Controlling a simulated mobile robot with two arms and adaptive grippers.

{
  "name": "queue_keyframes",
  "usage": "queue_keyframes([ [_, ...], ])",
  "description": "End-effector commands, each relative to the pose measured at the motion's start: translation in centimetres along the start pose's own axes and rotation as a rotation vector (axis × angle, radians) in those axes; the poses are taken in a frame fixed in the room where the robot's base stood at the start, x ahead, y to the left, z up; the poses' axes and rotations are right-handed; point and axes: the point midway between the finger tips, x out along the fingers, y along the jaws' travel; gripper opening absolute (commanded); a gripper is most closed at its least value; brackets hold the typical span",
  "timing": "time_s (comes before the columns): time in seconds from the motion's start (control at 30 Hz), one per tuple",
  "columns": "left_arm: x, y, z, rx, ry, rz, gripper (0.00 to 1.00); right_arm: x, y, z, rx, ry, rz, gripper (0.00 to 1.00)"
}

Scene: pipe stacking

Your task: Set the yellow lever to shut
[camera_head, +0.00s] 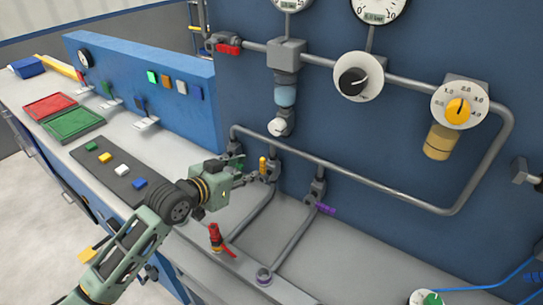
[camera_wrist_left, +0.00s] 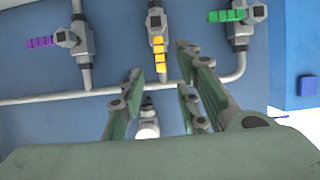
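The yellow lever (camera_head: 262,164) is on the middle valve of a row of three at the foot of the blue panel. In the left wrist view the yellow lever (camera_wrist_left: 159,55) lies in line with its vertical pipe. My left gripper (camera_head: 254,177) is just in front of this valve in the head view. In the wrist view my left gripper (camera_wrist_left: 160,65) is open, with its fingers on either side of the lever's line and nothing held. I cannot tell whether a finger touches the lever. My right gripper is not in view.
A green lever (camera_wrist_left: 228,15) and a purple lever (camera_wrist_left: 42,43) sit crosswise on neighbouring valves. A red-handled valve (camera_head: 216,238) stands near the bench front. Grey pipes (camera_head: 350,182) run along the panel. Coloured blocks and trays (camera_head: 73,124) lie left.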

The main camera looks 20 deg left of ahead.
Motion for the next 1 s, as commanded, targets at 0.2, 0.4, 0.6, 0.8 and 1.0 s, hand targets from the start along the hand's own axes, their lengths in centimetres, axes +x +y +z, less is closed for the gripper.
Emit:
queue_keyframes([
  [0.2,1.8,0.0,-0.1,-0.004,-0.001,0.0,0.3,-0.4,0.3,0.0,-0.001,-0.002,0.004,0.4],
  [0.4,5.1,0.1,-0.1,-0.003,0.0,0.001,0.3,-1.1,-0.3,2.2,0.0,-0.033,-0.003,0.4],
  [0.6,7.2,0.0,0.0,-0.001,-0.001,0.0,0.3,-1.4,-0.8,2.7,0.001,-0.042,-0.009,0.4],
  [0.8,7.8,0.0,0.0,0.0,-0.001,0.0,0.3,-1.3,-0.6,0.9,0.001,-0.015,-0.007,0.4],
  [1.0,7.8,0.0,0.1,0.0,-0.001,0.0,0.28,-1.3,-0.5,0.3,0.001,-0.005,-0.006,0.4],
])
